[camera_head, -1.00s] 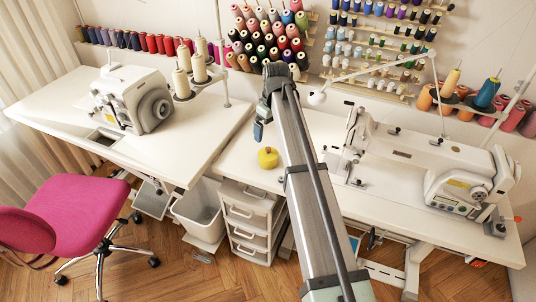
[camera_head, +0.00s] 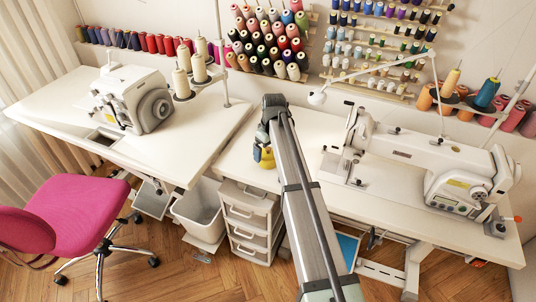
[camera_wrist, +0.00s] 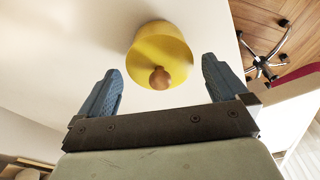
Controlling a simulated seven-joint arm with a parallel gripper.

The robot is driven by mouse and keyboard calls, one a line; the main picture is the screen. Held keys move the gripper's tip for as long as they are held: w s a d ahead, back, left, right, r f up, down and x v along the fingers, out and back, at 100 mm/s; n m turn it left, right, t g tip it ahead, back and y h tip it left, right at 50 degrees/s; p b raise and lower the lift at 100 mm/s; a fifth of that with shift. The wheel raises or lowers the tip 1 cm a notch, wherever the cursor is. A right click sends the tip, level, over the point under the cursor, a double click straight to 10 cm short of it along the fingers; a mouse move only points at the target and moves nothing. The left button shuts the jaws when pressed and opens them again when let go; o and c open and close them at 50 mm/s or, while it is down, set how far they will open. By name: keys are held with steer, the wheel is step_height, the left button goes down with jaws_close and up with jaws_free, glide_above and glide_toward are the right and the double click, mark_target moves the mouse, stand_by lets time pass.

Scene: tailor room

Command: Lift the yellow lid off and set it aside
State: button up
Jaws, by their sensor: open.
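A round yellow lid (camera_wrist: 160,54) with a small brown knob (camera_wrist: 159,78) sits on the white table in the wrist view. Whatever is under the lid cannot be made out. In the head view the yellow lid (camera_head: 266,158) is partly covered by my gripper (camera_head: 259,150). In the wrist view my gripper (camera_wrist: 160,82) is open, with its two blue fingers apart, one to each side of the knob. Nothing is held between them.
A white sewing machine (camera_head: 430,165) stands to the right on the same table (camera_head: 235,160). Another machine (camera_head: 135,100) stands on the left table. Thread spools line the wall behind. A pink chair (camera_head: 75,210) is at the left.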

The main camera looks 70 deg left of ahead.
mark_target(268, 148)
steer(key=c, duration=0.9)
step_height(268, 148, up, 8)
steer(key=shift+r, duration=0.25)
steer(key=shift+s+r, duration=0.15)
steer(key=shift+r, duration=0.15)
steer(key=s+a+f, duration=0.3)
steer(key=s+a, duration=0.1)
steer(key=s, duration=0.6)
steer(key=shift+w+d+f, duration=0.1)
steer(key=shift+d+f, duration=0.05)
steer(key=shift+f, duration=4.6)
